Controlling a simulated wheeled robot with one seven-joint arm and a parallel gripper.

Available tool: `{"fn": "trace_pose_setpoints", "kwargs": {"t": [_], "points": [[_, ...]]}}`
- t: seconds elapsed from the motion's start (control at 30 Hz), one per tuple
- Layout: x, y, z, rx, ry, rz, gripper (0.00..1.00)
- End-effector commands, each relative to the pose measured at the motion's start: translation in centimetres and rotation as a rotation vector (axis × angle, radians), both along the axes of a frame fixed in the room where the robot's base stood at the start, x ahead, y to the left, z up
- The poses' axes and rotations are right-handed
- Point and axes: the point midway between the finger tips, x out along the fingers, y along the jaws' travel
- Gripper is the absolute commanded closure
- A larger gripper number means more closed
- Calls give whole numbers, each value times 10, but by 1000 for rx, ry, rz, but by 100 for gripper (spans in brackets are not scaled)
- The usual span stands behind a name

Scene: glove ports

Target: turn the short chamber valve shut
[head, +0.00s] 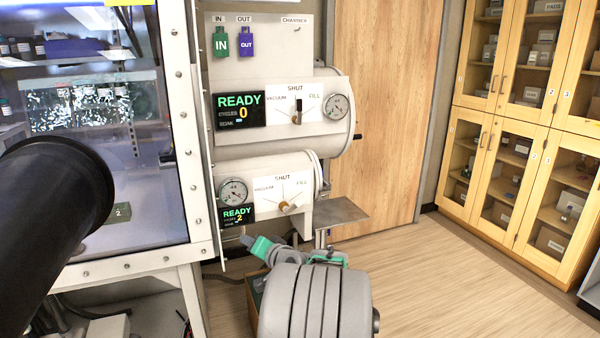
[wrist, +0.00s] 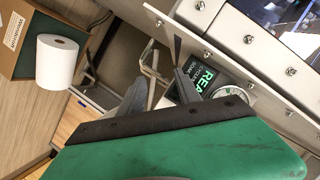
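The short chamber appears to be the lower, shorter white cylinder (head: 268,168). Its valve (head: 288,208) is a small tan handle on a white plate marked VACUUM left, SHUT top and FILL right. The handle sits low on the plate; its exact pointing is too small to tell. My gripper (head: 246,240) is below and left of that valve in the head view, apart from it. In the wrist view my gripper (wrist: 161,76) has its two grey fingers spread, with nothing seen held. The valve handle is not clearly visible there.
The upper chamber (head: 345,135) has its own valve with a black handle (head: 296,118) upright toward SHUT. A gauge (head: 234,191) and READY display (head: 238,215) sit left of the lower valve. A grey shelf (head: 342,211) juts out at right. A paper roll (wrist: 60,62) shows in the wrist view.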

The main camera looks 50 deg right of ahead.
Motion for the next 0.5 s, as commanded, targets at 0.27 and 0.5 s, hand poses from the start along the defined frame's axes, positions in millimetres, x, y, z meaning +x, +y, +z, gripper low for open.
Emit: {"fn": "trace_pose_setpoints", "kwargs": {"t": [0.27, 0.5], "points": [[-92, -138, 73, 75, -360, -290, 60], [-61, -158, 74, 74, -367, -290, 60]]}}
